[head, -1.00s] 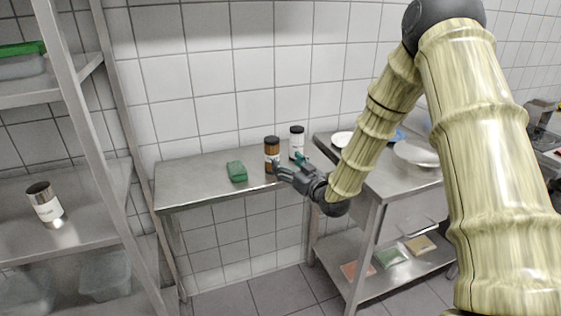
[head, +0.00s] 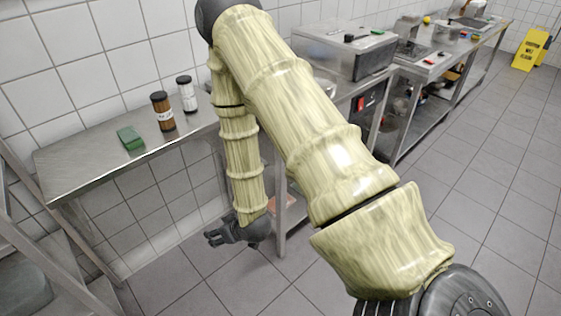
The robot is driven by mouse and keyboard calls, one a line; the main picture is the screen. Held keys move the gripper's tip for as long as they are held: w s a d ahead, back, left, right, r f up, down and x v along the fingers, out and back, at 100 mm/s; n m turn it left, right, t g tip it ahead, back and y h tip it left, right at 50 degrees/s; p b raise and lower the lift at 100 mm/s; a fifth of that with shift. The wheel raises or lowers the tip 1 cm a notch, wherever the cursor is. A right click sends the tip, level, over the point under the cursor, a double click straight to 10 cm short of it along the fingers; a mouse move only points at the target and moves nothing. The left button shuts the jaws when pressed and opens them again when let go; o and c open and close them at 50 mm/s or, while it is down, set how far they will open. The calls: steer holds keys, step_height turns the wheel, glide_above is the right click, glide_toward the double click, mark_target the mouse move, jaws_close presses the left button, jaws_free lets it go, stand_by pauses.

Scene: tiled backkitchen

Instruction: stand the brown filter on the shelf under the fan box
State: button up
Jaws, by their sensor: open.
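A brown cylinder (head: 162,111) with a black top and a white label band stands upright on the steel side table (head: 75,165); it is the only thing here that fits the brown filter. A similar white cylinder (head: 186,93) with a black top stands behind it to the right. My gripper (head: 209,238) is open and looks empty. It hangs low in front of the table, below its top and well apart from the brown cylinder, pointing left. I cannot make out a fan box or the shelf under it.
A green block (head: 130,138) lies left of the brown cylinder. A steel counter with a box-shaped appliance (head: 345,48) stands behind my arm, which hides part of it. A steel rack (head: 45,240) is at the left edge.

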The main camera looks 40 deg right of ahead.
steer(key=s+f+g, duration=0.2)
steer(key=s+f, duration=0.1)
steer(key=s, duration=0.7)
steer(key=s+a+f+g+h, duration=0.1)
steer(key=s+f+g, duration=0.2)
steer(key=s, duration=0.7)
steer(key=s+a+f+m+g, duration=0.1)
steer(key=s+f+g, duration=0.2)
steer(key=s, duration=0.8)
step_height(320, 180, down, 2)
steer(key=shift+h, duration=0.4)
steer(key=shift+d, duration=0.15)
